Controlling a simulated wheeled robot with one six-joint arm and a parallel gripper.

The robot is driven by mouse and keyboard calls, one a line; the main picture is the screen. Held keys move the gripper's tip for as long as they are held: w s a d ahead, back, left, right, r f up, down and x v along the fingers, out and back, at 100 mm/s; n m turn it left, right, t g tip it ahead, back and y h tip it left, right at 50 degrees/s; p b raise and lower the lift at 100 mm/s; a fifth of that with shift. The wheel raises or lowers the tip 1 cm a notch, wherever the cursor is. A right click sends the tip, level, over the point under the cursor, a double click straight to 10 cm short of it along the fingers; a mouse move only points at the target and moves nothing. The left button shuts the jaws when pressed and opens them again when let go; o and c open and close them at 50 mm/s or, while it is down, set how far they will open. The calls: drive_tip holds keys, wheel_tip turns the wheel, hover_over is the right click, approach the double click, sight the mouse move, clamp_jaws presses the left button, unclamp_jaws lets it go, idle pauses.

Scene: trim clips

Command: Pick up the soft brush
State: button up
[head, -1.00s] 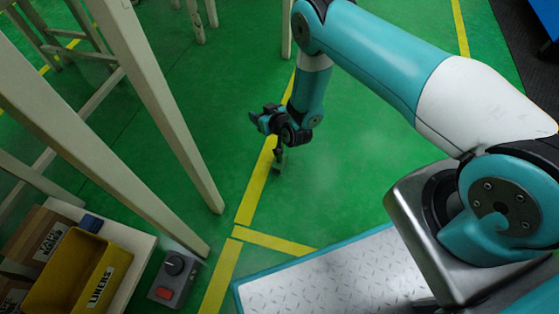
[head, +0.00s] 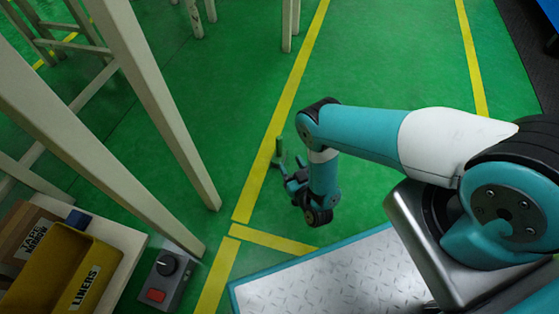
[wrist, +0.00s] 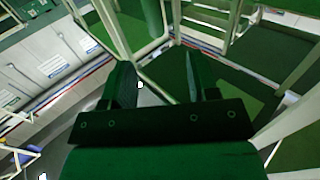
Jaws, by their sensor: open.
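I cannot make out a soft brush in either view. My gripper (head: 268,168) hangs in the air at the end of my bent arm, left of my base and above the green floor by the yellow line. In the wrist view my gripper (wrist: 160,82) has its two dark fingers apart, with nothing between them.
A yellow bin (head: 50,262) labelled LINERS, a cardboard box (head: 24,238) and a small blue object (head: 77,219) sit on a pale shelf at lower left. A grey control box (head: 165,278) with a red button stands beside it. Pale posts (head: 150,105) rise nearby.

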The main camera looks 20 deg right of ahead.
sight(277, 137)
drive_tip(key=w+b, duration=0.2)
drive_tip(key=b, duration=0.1)
drive_tip(key=w+f+b, duration=0.1)
drive_tip(key=w+b, duration=0.1)
drive_tip(key=b, duration=0.1)
drive_tip(key=shift+a+b, duration=0.2)
drive_tip(key=shift+b, duration=0.15)
drive_tip(key=b, duration=0.2)
drive_tip(key=w+b, duration=0.1)
drive_tip(key=shift+r+b, duration=0.2)
drive_tip(key=shift+b, duration=0.15)
drive_tip(key=shift+w+a+r+b, duration=0.15)
drive_tip(key=shift+w+b, duration=0.15)
drive_tip(key=shift+w, duration=0.3)
drive_tip(key=shift+w+d+r+b, duration=0.1)
drive_tip(key=shift+w+b, duration=0.15)
drive_tip(key=shift+w, duration=0.3)
drive_tip(key=w+b, duration=0.4)
drive_tip(key=shift+w+f, duration=0.2)
drive_tip(key=shift+w, duration=0.15)
drive_tip(key=shift+w+r, duration=0.2)
drive_tip(key=shift+w, duration=0.05)
drive_tip(key=shift+c, duration=0.4)
clamp_jaws()
